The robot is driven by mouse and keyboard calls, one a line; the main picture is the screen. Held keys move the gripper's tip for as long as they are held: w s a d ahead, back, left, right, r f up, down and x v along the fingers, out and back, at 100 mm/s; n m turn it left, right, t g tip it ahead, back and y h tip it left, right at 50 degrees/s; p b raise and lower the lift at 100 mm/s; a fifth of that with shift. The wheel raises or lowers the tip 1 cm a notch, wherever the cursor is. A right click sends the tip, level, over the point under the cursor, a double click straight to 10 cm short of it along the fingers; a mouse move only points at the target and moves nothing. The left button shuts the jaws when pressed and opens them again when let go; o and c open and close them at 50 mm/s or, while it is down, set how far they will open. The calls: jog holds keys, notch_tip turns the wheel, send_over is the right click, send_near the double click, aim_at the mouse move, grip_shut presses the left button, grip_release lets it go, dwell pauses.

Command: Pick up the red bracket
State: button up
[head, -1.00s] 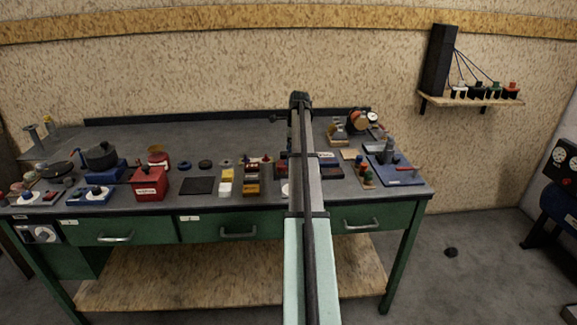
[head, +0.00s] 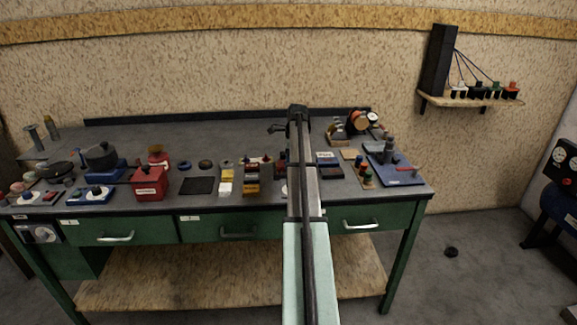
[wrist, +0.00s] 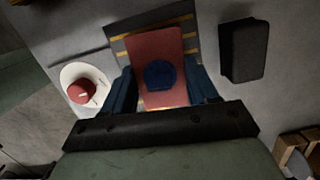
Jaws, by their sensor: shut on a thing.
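The red bracket (wrist: 155,50) shows in the wrist view as a flat red plate with a round dark blue part (wrist: 160,75) on its near half. My gripper (wrist: 163,88) has its dark blue fingers on the left and right sides of the red plate, shut on it. The plate lies over a dark panel with yellow stripes (wrist: 185,30); whether it touches the panel I cannot tell. In the head view my arm covers the gripper, and the bracket cannot be made out for certain.
In the wrist view, a white disc with a red knob (wrist: 80,91) is close on the left and a black block (wrist: 244,50) close on the right. Wooden pieces (wrist: 297,150) are at the lower right. The workbench (head: 225,144) holds many items along its front; its back is clearer.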

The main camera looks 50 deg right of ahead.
jog(key=c, duration=0.6)
